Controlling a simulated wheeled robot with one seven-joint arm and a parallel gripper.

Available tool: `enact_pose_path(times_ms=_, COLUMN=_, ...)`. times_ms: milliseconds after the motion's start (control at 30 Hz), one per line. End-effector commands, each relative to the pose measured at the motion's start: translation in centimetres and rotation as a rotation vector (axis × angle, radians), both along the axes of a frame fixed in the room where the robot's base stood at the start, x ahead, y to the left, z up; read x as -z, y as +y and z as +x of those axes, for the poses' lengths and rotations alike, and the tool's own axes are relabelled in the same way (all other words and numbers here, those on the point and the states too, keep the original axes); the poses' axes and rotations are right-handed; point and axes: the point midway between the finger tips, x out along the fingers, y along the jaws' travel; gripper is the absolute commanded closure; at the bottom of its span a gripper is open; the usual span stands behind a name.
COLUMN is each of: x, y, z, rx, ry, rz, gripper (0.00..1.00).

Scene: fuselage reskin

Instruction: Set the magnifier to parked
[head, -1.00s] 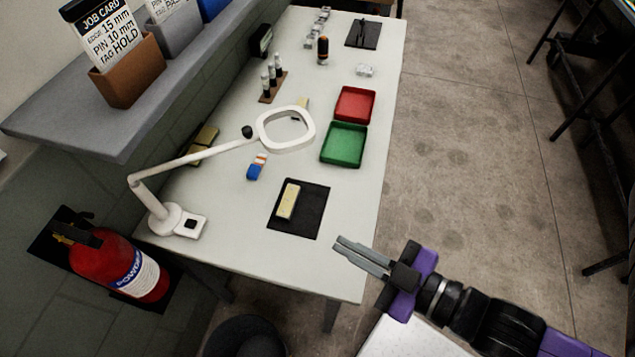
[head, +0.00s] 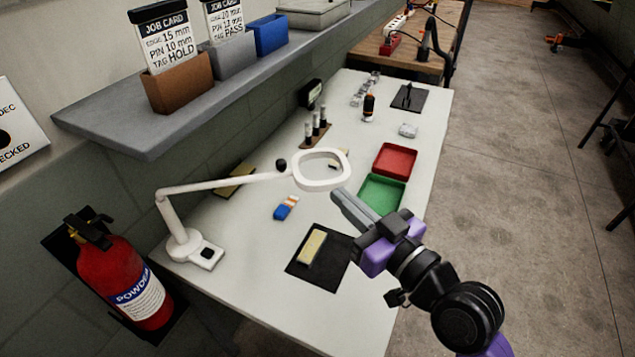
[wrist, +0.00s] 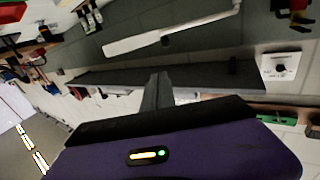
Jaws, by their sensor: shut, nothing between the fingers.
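The magnifier (head: 321,184) is a white ring lens on a jointed white arm (head: 225,187). Its arm rises from a round base (head: 183,246) at the near left of the bench, and the ring hangs over the middle of the bench top. My gripper (head: 340,198) is shut and empty. In the head view its fingertips lie just below the right part of the ring; I cannot tell whether they touch it.
A green tray (head: 381,193) and a red tray (head: 396,160) lie right of the ring. A black mat (head: 334,272) with a tan block (head: 313,247) lies in front. A shelf (head: 110,125) overhangs the left side.

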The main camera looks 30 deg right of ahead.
Motion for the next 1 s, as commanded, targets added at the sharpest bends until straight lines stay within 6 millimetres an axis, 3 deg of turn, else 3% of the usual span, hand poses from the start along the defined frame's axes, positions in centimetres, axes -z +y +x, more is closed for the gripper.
enact_pose_path(times_ms=200, x=1.6, y=1.8, z=-0.1, rx=-0.075, ry=0.057, rz=-0.032, gripper=1.00)
enact_pose_path(times_ms=367, x=1.5, y=2.0, z=1.4, rx=-0.074, ry=0.055, rz=-0.037, gripper=1.00)
enact_pose_path(times_ms=800, x=1.8, y=3.6, z=9.6, rx=-0.073, ry=0.055, rz=-0.035, gripper=1.00)
enact_pose_path(times_ms=1000, x=2.1, y=4.1, z=12.2, rx=-0.072, ry=0.055, rz=-0.036, gripper=1.00)
